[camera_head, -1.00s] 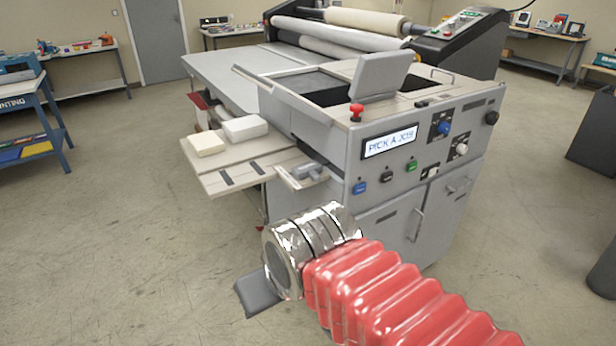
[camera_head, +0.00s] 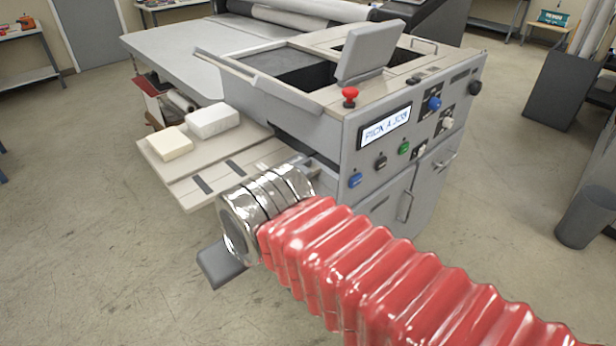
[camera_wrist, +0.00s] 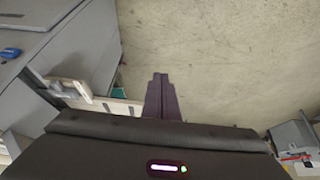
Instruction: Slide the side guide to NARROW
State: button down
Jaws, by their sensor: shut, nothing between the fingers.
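The feed tray (camera_head: 160,163) juts from the left side of the grey laminator (camera_head: 275,125), with dark strips on its top. The grey side guide (camera_head: 312,167) seems to sit at the tray's machine end, mostly hidden behind my arm in the head view. A pale bracket (camera_wrist: 72,90), perhaps this guide, shows left of my fingers in the wrist view. No NARROW mark is readable. My gripper (camera_wrist: 160,77) is shut and empty, its dark fingers together over floor and apart from the bracket. In the head view my arm's chrome end and red sleeve cover the tray's near right corner.
A white block (camera_head: 213,119) and a cream block (camera_head: 169,144) lie on the tray. A grey bin (camera_head: 586,217) stands right. Floor in front is clear.

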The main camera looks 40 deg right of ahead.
jog(key=shift+w, duration=0.1)
jog(key=shift+d, duration=0.1)
notch_tip(320, 180, down, 8)
jog(key=d+m+g+y, duration=0.1)
jog(key=m+g+y, duration=0.3)
jog(key=m, duration=0.5)
jog(key=w+d+m+t+y, duration=0.4)
jog(key=m+y, duration=0.1)
jog(key=m, duration=0.3)
jog(key=s+d+f+m+t+h, duration=0.1)
jog(key=d+m+t+h, duration=0.3)
jog(key=d+m, duration=0.5)
jog(key=s+d+f+m+t+h, duration=0.1)
jog(key=d+m+t+h, duration=0.3)
jog(key=d, duration=1.5)
jog(key=m+t, duration=0.4)
jog(key=m, duration=0.1)
jog(key=shift+s+f+m+h, duration=0.2)
jog(key=shift+f+m+h, duration=0.1)
jog(key=shift+f+m, duration=0.1)
